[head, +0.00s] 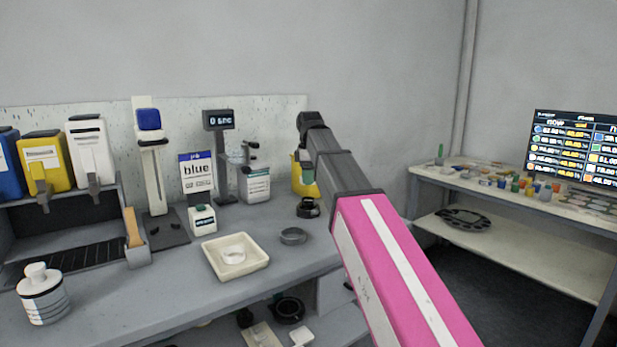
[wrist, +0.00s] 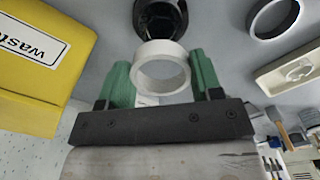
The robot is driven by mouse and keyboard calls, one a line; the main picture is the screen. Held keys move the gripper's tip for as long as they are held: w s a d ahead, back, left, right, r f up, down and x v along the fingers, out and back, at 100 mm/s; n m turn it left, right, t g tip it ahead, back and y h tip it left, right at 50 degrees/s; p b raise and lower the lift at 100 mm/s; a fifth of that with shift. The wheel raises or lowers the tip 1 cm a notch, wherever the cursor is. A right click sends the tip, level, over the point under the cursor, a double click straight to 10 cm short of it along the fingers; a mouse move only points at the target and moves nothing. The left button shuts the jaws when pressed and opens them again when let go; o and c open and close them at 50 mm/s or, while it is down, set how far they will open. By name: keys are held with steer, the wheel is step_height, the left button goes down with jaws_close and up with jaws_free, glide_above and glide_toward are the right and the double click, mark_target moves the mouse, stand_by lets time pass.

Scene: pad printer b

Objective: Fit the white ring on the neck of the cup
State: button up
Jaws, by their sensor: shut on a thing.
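My gripper (wrist: 160,78), with green fingers, is shut on a white ring (wrist: 162,52) that sits between the fingertips. The black cup (wrist: 160,14) stands on the bench beyond the ring in the wrist view, partly cut off by the top edge. In the head view the cup (head: 308,209) is just below my green fingertips (head: 308,177). The held ring cannot be made out there. The ring appears apart from the cup, but the gap is hard to judge.
A cream tray (head: 215,268) with another pale ring (head: 233,255) stands left of the cup. A loose grey ring (head: 293,236) lies between them. A yellow waste bin (wrist: 40,65) is close beside my gripper. A white box (head: 256,184) and display stand (head: 222,150) are behind.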

steer(key=shift+f, duration=0.15)
steer(key=shift+f, duration=2.35)
steer(key=shift+f, duration=1.35)
stand_by(1.1)
steer(key=o, duration=0.7)
steer(key=shift+r, duration=0.1)
steer(key=shift+r, duration=0.9)
steer(key=o, duration=0.5)
